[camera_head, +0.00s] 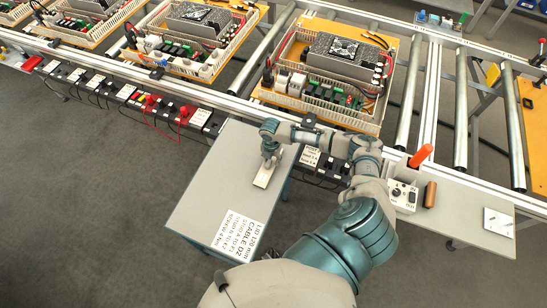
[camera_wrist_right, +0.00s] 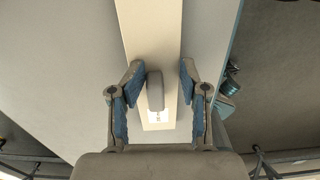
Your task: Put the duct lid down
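The duct lid (camera_head: 265,178) is a short cream strip on the grey side table in the head view. In the right wrist view the lid (camera_wrist_right: 151,35) runs up the middle, with a grey handle (camera_wrist_right: 154,90) and a small white label near its close end. My right gripper (camera_head: 268,158) is over the lid's far end. In the wrist view its fingers (camera_wrist_right: 156,95) stand open on either side of the handle, with a gap on both sides. The lid looks flat on the table; its exact contact is hard to tell. My left gripper is not in view.
A printed label sheet (camera_head: 243,232) lies on the side table (camera_head: 205,195). A wiring tray (camera_head: 330,80) with electronics stands on the conveyor behind. A box with an orange-handled tool (camera_head: 420,156) is at right. The table's left part is clear.

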